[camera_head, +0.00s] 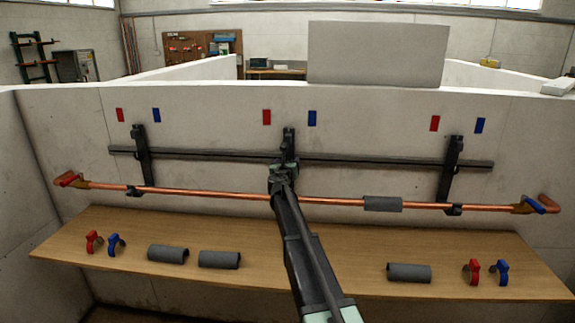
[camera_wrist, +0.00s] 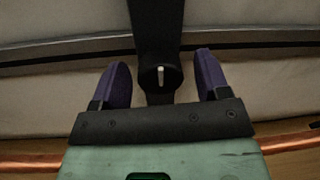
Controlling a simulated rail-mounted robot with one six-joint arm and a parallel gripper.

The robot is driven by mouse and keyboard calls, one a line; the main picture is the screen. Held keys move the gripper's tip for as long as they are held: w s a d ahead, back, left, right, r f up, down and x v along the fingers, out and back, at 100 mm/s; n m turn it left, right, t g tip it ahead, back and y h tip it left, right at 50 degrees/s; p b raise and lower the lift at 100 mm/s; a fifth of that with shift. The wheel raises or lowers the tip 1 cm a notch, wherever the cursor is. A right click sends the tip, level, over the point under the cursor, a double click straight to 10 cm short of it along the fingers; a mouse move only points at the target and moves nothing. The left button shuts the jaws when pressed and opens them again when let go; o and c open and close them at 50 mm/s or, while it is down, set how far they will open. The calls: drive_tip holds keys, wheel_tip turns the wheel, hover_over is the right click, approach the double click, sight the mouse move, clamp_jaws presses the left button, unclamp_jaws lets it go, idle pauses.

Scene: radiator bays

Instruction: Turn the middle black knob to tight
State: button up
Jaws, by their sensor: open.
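The middle black knob (camera_wrist: 152,78) is round with a white line on its face, at the lower end of the middle black bracket (camera_wrist: 155,30). The line stands about upright in the wrist view. My gripper (camera_wrist: 161,62) is open, with one purple finger on each side of the knob and a visible gap to both. In the head view my gripper (camera_head: 284,166) is in front of the middle bracket (camera_head: 289,142) and hides the knob.
A copper pipe (camera_head: 230,195) runs across the wall below a black rail (camera_head: 390,161). A left bracket (camera_head: 140,155) and right bracket (camera_head: 452,170) flank the middle. The wooden shelf (camera_head: 340,265) below holds grey sleeves (camera_head: 409,273) and red and blue clips (camera_head: 502,272).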

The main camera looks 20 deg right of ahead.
drive_tip(key=shift+c, duration=0.3)
drive_tip(key=c, duration=0.9)
drive_tip(key=shift+o, duration=0.2)
